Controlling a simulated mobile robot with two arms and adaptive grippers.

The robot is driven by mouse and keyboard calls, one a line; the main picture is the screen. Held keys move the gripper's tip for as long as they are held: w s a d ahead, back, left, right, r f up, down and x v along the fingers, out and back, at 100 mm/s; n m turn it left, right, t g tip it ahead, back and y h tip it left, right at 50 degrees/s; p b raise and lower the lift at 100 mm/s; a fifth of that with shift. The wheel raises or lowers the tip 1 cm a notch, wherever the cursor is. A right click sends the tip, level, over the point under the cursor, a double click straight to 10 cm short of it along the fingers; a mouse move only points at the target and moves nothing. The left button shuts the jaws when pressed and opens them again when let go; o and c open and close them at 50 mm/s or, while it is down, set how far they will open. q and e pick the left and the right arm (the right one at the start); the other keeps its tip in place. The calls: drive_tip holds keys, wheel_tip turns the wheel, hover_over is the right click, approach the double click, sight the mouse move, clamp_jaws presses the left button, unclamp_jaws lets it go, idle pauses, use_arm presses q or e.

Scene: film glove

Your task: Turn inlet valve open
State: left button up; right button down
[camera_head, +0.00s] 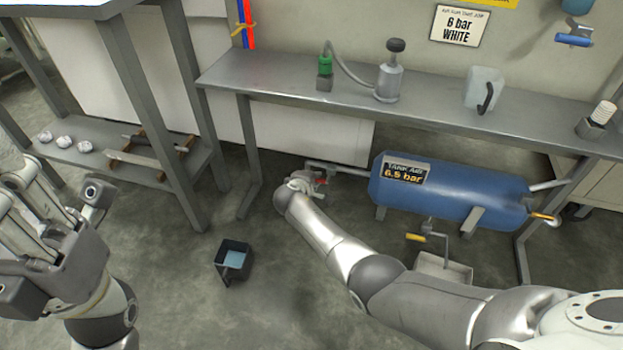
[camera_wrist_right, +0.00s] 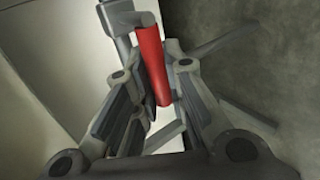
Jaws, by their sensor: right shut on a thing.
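The inlet valve's red lever handle (camera_wrist_right: 153,65) shows in the wrist view between the two fingers of my right gripper (camera_wrist_right: 156,92), which is shut on it. In the head view, my right gripper (camera_head: 304,183) is at the pipe on the left end of the blue air tank (camera_head: 455,193). Only a small bit of the red handle (camera_head: 322,181) shows there; the gripper hides most of the valve. The tank's label reads 6.5 bar. My left gripper (camera_head: 72,195) is at the left edge of the head view, open and empty, with its fingers apart.
A grey bench (camera_head: 270,84) stands over the tank. A yellow-handled drain valve (camera_head: 416,238) hangs under the tank, above a grey tray (camera_head: 443,268). An orange-handled valve (camera_head: 543,217) is at its right end. A dark bin (camera_head: 233,258) stands on the floor.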

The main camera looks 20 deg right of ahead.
drive_tip(key=c, duration=1.5)
unclamp_jaws()
drive_tip(key=shift+o, duration=0.2)
drive_tip(key=shift+a, duration=0.1)
drive_tip(key=v, duration=1.2)
